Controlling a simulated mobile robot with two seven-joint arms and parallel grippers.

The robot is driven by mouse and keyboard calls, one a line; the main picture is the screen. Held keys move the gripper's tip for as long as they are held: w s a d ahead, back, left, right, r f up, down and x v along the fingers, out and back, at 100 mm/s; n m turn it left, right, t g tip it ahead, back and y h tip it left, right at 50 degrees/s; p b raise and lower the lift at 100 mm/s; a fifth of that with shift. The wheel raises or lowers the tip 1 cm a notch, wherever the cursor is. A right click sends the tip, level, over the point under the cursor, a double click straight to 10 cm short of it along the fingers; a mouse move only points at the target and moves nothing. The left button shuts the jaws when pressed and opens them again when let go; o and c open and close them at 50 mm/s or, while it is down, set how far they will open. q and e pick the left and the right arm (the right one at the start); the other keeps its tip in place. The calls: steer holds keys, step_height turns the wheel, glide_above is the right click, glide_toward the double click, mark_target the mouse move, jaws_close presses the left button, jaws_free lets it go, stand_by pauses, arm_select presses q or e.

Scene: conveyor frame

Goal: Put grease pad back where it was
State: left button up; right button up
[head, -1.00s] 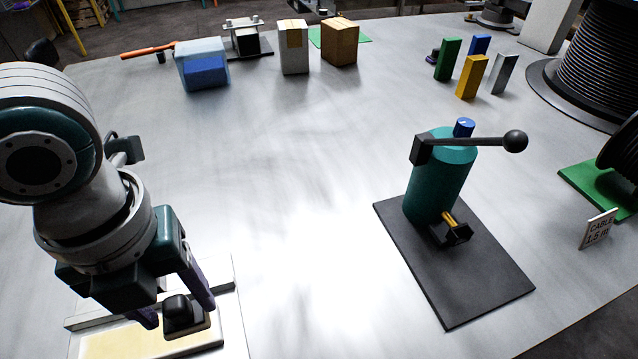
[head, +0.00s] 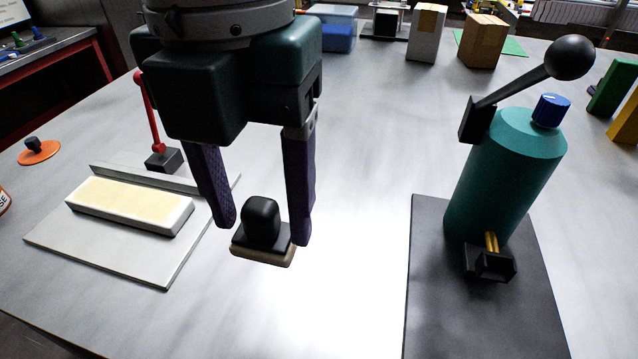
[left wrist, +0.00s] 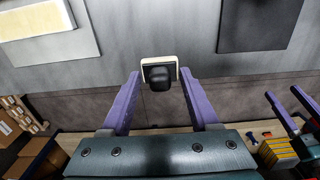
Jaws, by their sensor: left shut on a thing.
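The grease pad, a black knob on a dark plate with a tan underside (head: 262,225), is held between the purple fingers of my left gripper (head: 262,232). It hangs above the table, right of a pale board. The left wrist view also shows the pad (left wrist: 159,73) between the fingertips. A white block with a cream top (head: 130,205) lies on the pale board (head: 95,250). My right gripper (left wrist: 281,90) shows at the right edge of the left wrist view, its fingers apart with nothing seen between them.
A teal cylinder (head: 505,180) with a black-knobbed lever stands on a dark plate (head: 440,300) at right. A red lever (head: 150,115) stands behind the board. An orange disc with a black knob (head: 38,152) lies at left. The table's middle is clear.

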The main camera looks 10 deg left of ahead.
arm_select(q)
step_height(320, 180, down, 9)
steer(key=shift+f+b, duration=0.1)
steer(key=shift+b, duration=0.25)
steer(key=shift+f, duration=2.15)
steer(key=shift+f+b, duration=0.1)
steer(key=shift+b, duration=0.2)
steer(key=o, duration=1.2)
